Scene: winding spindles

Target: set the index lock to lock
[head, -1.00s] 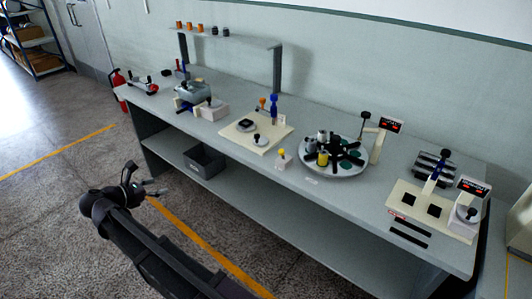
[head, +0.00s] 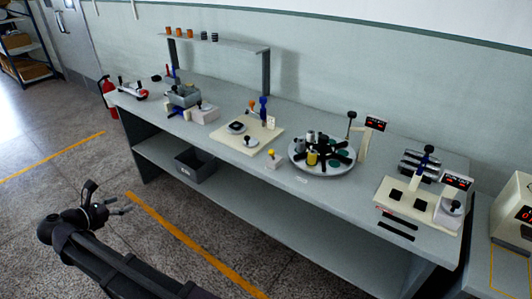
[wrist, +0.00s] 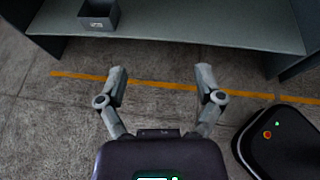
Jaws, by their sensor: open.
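A round indexing table (head: 312,168) with a black star-shaped hub stands on the bench, carrying grey cups and a yellow one. A black-knobbed lever (head: 351,116) rises behind the table. My gripper (head: 128,204) is open and empty, over the floor in front of the bench, well away from these. In the wrist view its two fingers (wrist: 162,72) are spread apart with only floor between them.
The long grey bench (head: 232,178) has a lower shelf with a dark bin (head: 196,163), also in the wrist view (wrist: 98,15). Other fixtures stand left and right of the round table, including a cream board (head: 418,205). The floor before the bench is clear, with a yellow line (head: 170,232).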

